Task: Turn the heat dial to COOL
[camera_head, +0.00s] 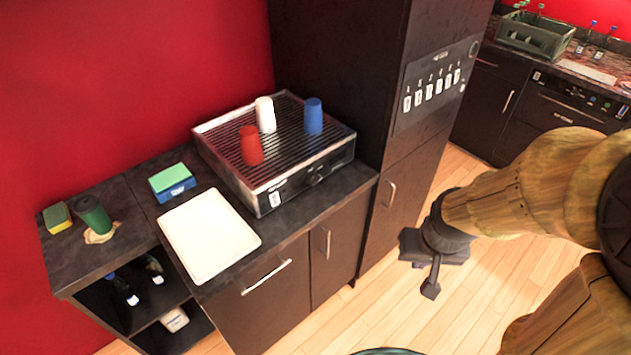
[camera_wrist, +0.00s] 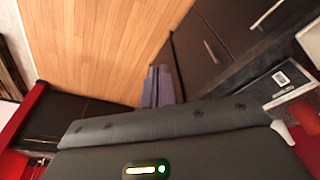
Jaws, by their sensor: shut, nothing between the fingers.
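A dark round knob (camera_head: 316,179) sits on the front face of the ribbed-top appliance (camera_head: 345,150) on the counter. Its lettering is too small to read, so I cannot tell its setting or whether it is the heat dial. My gripper (camera_head: 430,289) hangs over the wood floor, right of the counter and apart from it, pointing down. Its fingers also show in the wrist view (camera_wrist: 158,88), together and with nothing between them.
Red (camera_head: 251,145), white (camera_head: 265,114) and blue (camera_head: 313,116) cups stand on the appliance. A white tray (camera_head: 210,235) lies left of it. A tall cabinet (camera_head: 330,60) with a switch panel (camera_head: 433,86) stands behind. Another control panel (camera_head: 580,97) is at the far right.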

